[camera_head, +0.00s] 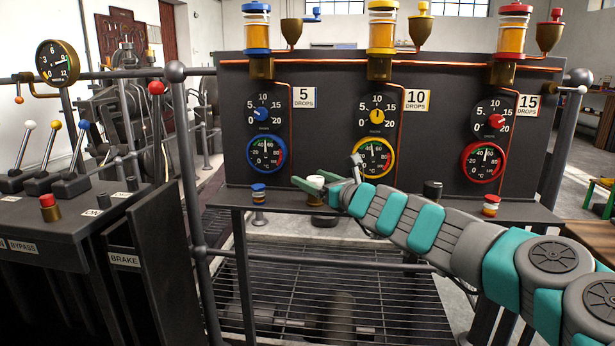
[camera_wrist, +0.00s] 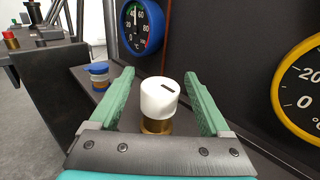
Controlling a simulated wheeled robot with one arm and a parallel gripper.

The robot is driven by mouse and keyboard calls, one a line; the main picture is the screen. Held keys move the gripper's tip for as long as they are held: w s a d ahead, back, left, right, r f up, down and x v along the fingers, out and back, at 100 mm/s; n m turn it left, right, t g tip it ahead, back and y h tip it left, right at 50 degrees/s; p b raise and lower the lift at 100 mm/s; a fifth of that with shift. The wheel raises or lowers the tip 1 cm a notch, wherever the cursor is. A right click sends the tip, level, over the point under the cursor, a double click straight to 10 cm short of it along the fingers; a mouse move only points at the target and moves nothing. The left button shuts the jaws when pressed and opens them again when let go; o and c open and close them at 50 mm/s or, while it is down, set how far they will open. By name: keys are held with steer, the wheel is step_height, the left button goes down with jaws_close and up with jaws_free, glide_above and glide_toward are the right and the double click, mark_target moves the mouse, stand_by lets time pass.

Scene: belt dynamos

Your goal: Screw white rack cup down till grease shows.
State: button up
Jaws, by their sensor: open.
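The white rack cup (camera_wrist: 160,97) stands upright on a brass base (camera_wrist: 156,126) in the wrist view, with a dark slot-like mark on its top. No grease can be made out on it. My gripper (camera_wrist: 157,77) is open, with one green finger on each side of the cup and a visible gap on both sides. In the head view the white cup (camera_head: 316,183) shows small between the fingers of my gripper (camera_head: 311,179), at the front ledge of the dark panel. The fingers hide part of it.
A black cup (camera_head: 432,190) and a red-banded cup (camera_head: 490,205) stand right. The dark panel (camera_head: 335,110) with gauges rises behind. A lever console (camera_head: 60,215) is left.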

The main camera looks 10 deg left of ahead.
steer(key=shift+x, duration=1.2)
jaws_close()
